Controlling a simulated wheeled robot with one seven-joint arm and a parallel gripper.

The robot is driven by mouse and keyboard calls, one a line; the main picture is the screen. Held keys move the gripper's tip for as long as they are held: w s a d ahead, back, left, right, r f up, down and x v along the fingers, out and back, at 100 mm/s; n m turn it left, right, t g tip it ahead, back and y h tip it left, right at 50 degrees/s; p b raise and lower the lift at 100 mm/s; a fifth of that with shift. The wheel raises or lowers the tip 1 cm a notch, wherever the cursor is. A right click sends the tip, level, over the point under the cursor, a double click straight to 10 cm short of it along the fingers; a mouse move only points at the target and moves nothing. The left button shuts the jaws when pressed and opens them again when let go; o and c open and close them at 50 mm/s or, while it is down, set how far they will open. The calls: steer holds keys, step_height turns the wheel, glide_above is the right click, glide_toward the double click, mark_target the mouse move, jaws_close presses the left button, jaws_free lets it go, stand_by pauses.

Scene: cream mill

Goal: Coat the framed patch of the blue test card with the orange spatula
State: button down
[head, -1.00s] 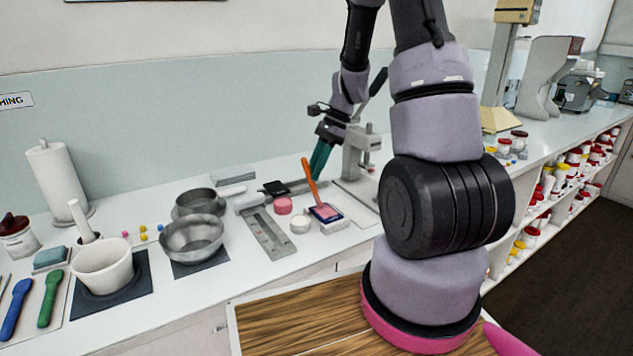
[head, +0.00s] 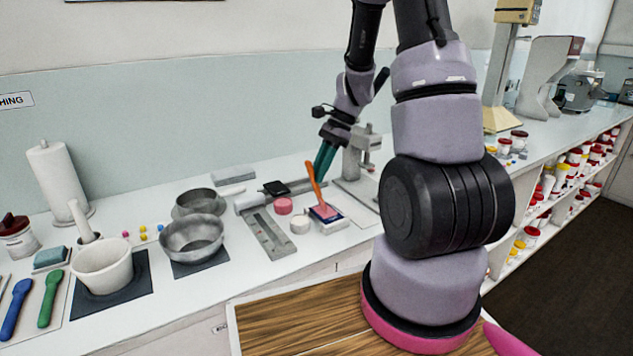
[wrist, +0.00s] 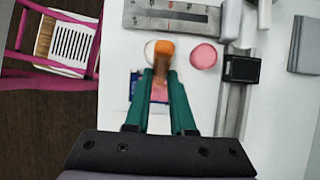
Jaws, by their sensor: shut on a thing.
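The orange spatula (head: 315,178) stands tilted, its handle up and its lower end over the blue test card (head: 338,221). The card lies on a white block near the counter's front edge. Pink shows on the card around the spatula's lower end; the frame of the patch is too small to make out. My gripper (head: 319,171) has teal fingers shut on the spatula's handle. In the wrist view, my gripper (wrist: 162,78) has the orange handle end (wrist: 164,47) between its fingertips. The fingers hide much of the card (wrist: 135,88), with pink (wrist: 160,93) between them.
A white-lidded jar (head: 300,224) and a pink jar (head: 283,205) stand just left of the card. A grey steel gauge (head: 266,234) lies further left, near metal bowls (head: 192,236). A grey stand (head: 356,165) rises behind, close to my gripper.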

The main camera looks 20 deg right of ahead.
steer(key=shift+r, duration=2)
